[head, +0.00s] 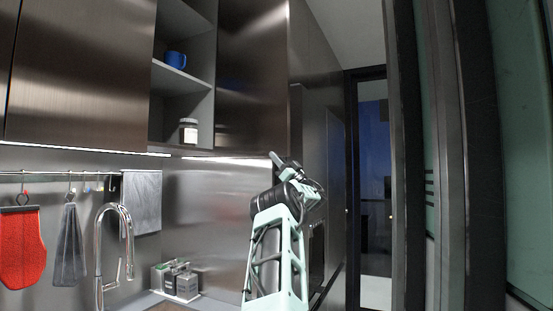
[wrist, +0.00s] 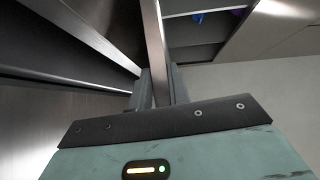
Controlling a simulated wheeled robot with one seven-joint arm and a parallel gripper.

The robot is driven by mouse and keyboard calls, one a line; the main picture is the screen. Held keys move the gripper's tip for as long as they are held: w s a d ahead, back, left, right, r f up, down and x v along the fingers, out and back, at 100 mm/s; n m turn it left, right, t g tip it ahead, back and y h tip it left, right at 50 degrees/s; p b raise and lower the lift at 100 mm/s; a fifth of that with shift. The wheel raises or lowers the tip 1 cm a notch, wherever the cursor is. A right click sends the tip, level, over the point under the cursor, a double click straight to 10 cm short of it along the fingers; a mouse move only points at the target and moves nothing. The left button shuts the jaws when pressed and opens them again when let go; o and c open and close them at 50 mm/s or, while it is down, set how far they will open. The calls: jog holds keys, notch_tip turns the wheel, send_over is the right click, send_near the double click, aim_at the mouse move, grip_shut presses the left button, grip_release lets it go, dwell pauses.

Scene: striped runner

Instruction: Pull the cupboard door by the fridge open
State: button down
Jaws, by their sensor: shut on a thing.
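The cupboard door (head: 250,80) is a tall brown brushed-metal panel, high up between the open shelves and the tall dark fridge-side unit (head: 315,130). My gripper (head: 275,158) is at the door's lower right part, reached from below. In the wrist view my gripper (wrist: 159,92) is shut on a narrow metal edge of the door (wrist: 154,45), seen nearly end-on between the fingers. The fingertips are partly hidden by that edge. I cannot tell from the head view how far the door stands from its frame.
Open shelves (head: 185,85) left of the door hold a blue mug (head: 175,59) and a jar (head: 188,131). Below are a tap (head: 124,250), a red oven mitt (head: 22,245) and a small rack (head: 177,280). A doorway (head: 375,190) lies to the right.

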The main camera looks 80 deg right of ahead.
jog(key=shift+r, duration=0.15)
jog(key=c, duration=1.3)
grip_release()
jog(key=shift+w, duration=0.1)
jog(key=b+v, duration=0.7)
jog(key=v, duration=1)
jog(key=shift+a+f, duration=0.1)
jog(key=shift+f, duration=0.15)
